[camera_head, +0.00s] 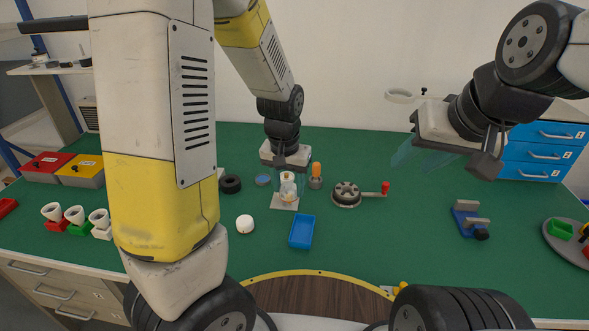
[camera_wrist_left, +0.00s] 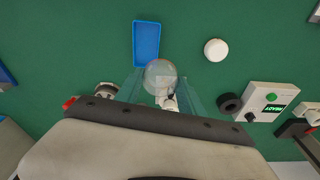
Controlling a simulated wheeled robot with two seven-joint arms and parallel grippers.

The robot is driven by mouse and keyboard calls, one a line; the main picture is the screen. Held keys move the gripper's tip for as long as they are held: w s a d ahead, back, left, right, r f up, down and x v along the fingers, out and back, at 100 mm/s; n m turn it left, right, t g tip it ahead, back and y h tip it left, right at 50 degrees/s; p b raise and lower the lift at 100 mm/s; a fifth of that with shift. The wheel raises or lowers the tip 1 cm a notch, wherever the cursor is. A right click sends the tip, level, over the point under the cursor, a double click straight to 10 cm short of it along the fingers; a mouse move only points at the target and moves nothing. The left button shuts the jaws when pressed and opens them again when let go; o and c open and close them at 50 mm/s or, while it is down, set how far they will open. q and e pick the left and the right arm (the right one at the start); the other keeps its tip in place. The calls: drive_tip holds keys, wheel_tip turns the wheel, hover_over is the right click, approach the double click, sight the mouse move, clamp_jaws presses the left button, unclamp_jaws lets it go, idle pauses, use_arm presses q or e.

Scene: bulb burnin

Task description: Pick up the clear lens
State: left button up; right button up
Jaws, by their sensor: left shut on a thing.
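The clear lens (camera_wrist_left: 160,74) is a round see-through dome between the see-through fingers of my left gripper (camera_wrist_left: 163,88) in the left wrist view. My left gripper (camera_head: 288,180) is shut on it. In the head view the lens is hard to make out against a small pale fixture (camera_head: 287,198) on a white plate, right under the gripper. I cannot tell whether the lens still touches anything below. My right gripper (camera_head: 424,158) hangs in the air at the right, its see-through fingers apart and empty.
A blue tray (camera_head: 302,232) and a white round cap (camera_head: 245,224) lie in front. A black ring (camera_head: 230,184) is left of the fixture. An orange-handled tool (camera_head: 316,175) and a round crank device (camera_head: 346,194) stand close on the right.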

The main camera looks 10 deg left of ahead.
sight(289, 186)
use_arm(q)
drive_tip(key=shift+r, duration=1.85)
